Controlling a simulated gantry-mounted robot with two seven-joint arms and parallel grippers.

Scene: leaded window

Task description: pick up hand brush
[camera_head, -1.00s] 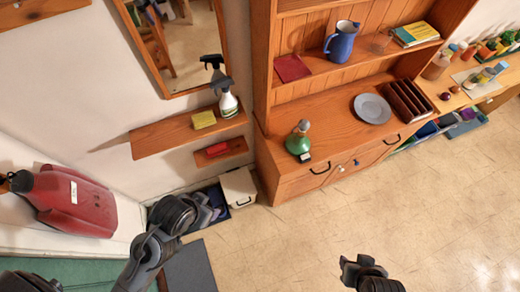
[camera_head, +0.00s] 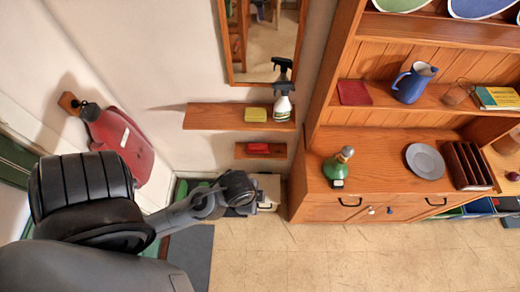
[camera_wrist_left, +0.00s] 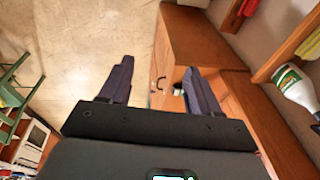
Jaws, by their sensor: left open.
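A small red item (camera_head: 258,148), possibly the hand brush, lies on the small lower wall shelf (camera_head: 244,154); it is too small to be sure. Part of a red item also shows at the top of the left wrist view (camera_wrist_left: 235,16). My left gripper (camera_head: 254,201) is below that shelf in the head view, in front of a pale box near the cabinet's left side. In the left wrist view the two fingers (camera_wrist_left: 159,82) are spread wide with nothing held between them. My right gripper is out of view.
The upper shelf (camera_head: 200,117) holds a yellow sponge (camera_head: 256,114) and a spray bottle (camera_head: 283,105) under a mirror. A wooden cabinet (camera_head: 320,202) stands right, with a green bottle (camera_head: 336,166) on top. A red bag-like object (camera_head: 122,140) hangs left. The floor (camera_head: 300,262) is clear.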

